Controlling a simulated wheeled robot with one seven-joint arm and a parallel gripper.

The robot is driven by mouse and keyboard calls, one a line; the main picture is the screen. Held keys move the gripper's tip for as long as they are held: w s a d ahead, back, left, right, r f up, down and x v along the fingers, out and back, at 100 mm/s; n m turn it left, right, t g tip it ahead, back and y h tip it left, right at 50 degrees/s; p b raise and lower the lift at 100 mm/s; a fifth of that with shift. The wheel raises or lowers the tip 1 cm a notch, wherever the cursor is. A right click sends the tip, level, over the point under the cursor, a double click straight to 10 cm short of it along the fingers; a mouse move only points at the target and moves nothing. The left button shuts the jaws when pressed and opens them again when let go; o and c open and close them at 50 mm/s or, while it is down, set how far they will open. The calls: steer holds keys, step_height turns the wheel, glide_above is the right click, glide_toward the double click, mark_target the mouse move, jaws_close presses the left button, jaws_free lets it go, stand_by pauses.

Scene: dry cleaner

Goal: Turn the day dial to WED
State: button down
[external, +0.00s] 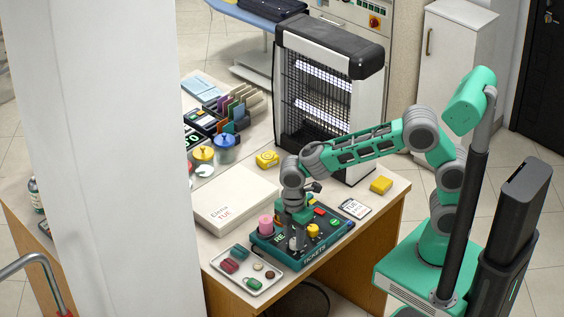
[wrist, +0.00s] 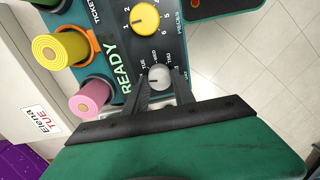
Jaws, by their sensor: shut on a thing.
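The day dial (wrist: 159,77) is a small light grey knob on a dark teal ticket machine, with TUE, WED and THU printed around it in the wrist view. My gripper (wrist: 160,79) is shut on this knob, one finger on each side. I cannot tell for certain which day its pointer faces. The ticket machine (external: 290,259) sits at the front of the counter in the external view. There my gripper (external: 297,238) reaches down over it and largely hides the dial.
A larger yellow dial (wrist: 145,18) marked PIECES is close by. A pink roll (wrist: 92,98) and a yellow roll (wrist: 60,48) stand along the machine's edge. A tray (external: 236,284) of small items, a white box (external: 232,190) and a tall heater (external: 328,95) surround it.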

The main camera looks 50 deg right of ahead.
steer(key=m, duration=0.4)
steer(key=shift+p, duration=0.35)
steer(key=m, duration=0.4)
steer(key=shift+w, duration=0.1)
steer(key=m+p, duration=0.1)
steer(key=m, duration=0.2)
steer(key=shift+d+r+m, duration=0.1)
steer(key=shift+m, duration=2.1)
steer(key=c, duration=1.1)
jaws_free()
steer(key=shift+o, duration=0.2)
